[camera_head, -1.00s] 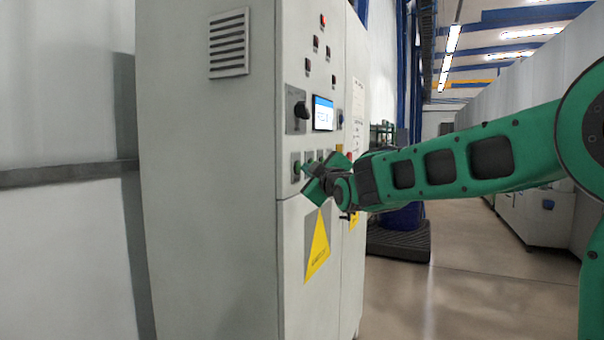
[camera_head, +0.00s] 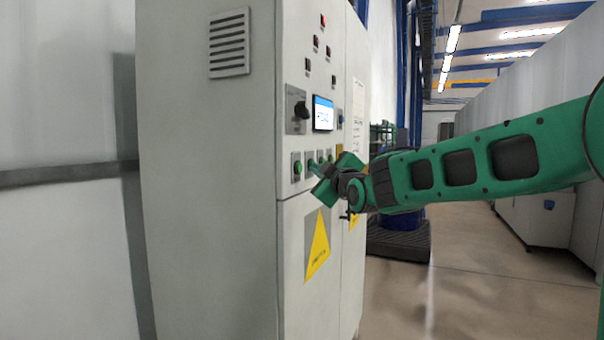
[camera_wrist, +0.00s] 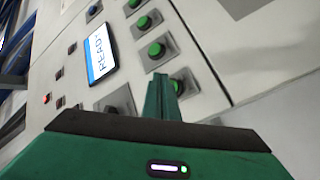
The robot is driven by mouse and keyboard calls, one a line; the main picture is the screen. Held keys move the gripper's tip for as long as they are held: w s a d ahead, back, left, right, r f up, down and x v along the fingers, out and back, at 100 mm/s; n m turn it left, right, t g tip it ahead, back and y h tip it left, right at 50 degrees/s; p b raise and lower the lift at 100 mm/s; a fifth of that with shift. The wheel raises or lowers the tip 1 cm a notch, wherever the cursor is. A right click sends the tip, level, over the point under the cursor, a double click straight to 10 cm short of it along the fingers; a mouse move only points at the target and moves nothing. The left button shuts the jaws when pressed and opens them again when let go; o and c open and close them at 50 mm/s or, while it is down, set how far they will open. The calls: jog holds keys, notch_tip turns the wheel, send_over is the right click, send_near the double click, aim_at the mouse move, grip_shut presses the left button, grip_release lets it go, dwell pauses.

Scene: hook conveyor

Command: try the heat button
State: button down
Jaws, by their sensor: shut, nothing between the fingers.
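The grey control cabinet (camera_head: 210,200) has a row of green push buttons below its screen. The leftmost green button (camera_head: 297,168) is uncovered in the head view; my gripper partly hides the others. Which one is the heat button cannot be read. Contact cannot be told.
A lit screen (camera_head: 323,114) reads READY in the wrist view. A black rotary knob (camera_head: 301,110) sits left of it, with small indicator lights above. A yellow warning sign (camera_head: 317,245) is below the buttons. The floor (camera_head: 480,270) at the right is open.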

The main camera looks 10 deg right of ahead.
jog(key=s+d, duration=0.2)
jog(key=d, duration=0.1)
jog(key=shift+s+d, duration=0.1)
jog(key=shift+s, duration=0.05)
dwell(0.6)
jog(key=s+d+f+m+g+h, duration=0.2)
jog(key=s+d+f+m+g, duration=0.25)
jog(key=s+d+f, duration=0.5)
jog(key=s+d+f+m+g+h, duration=0.2)
jog(key=s+d+f+m+g, duration=0.4)
jog(key=f, duration=0.6)
jog(key=s+f+m+g, duration=0.2)
jog(key=s+f, duration=0.2)
jog(key=s, duration=0.6)
jog(key=s+d+f+m+g+y, duration=0.1)
jog(key=s+f+m+g, duration=0.2)
jog(key=s, duration=0.8)
jog(key=s+f+m+g, duration=0.2)
jog(key=s+f, duration=0.4)
jog(key=s, duration=0.5)
jog(key=shift+d+f+g+y, duration=0.25)
jog(key=shift+d+g+y, duration=0.05)
jog(key=shift+g, duration=0.25)
jog(key=shift+s, duration=0.1)
